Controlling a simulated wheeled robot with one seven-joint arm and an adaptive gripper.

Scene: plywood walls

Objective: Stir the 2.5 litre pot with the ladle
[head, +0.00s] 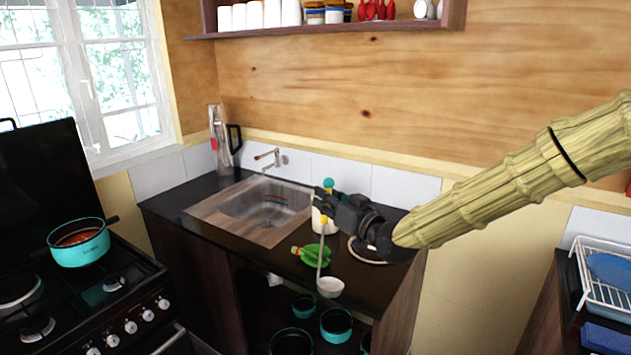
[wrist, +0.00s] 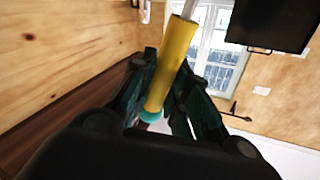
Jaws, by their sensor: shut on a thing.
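My gripper (head: 326,202) is above the dark counter, right of the sink, and shut on the ladle. In the wrist view the fingers (wrist: 160,98) close around the ladle's yellow handle (wrist: 174,62), its teal end near the palm. In the head view the ladle hangs nearly upright, its pale bowl (head: 330,288) lowest, near the counter's front edge. I cannot tell whether the bowl touches anything. A teal pot (head: 80,252) with a dark handle and reddish contents stands on the stove at the far left, well apart from the ladle. Its size cannot be read.
A green bottle (head: 315,256) lies on the counter beside the ladle's shaft. A white container (head: 322,224) stands behind my gripper. The steel sink (head: 225,228) lies between ladle and stove (head: 120,305). Several teal pots (head: 336,323) sit below the counter. A dish rack (head: 600,275) is at right.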

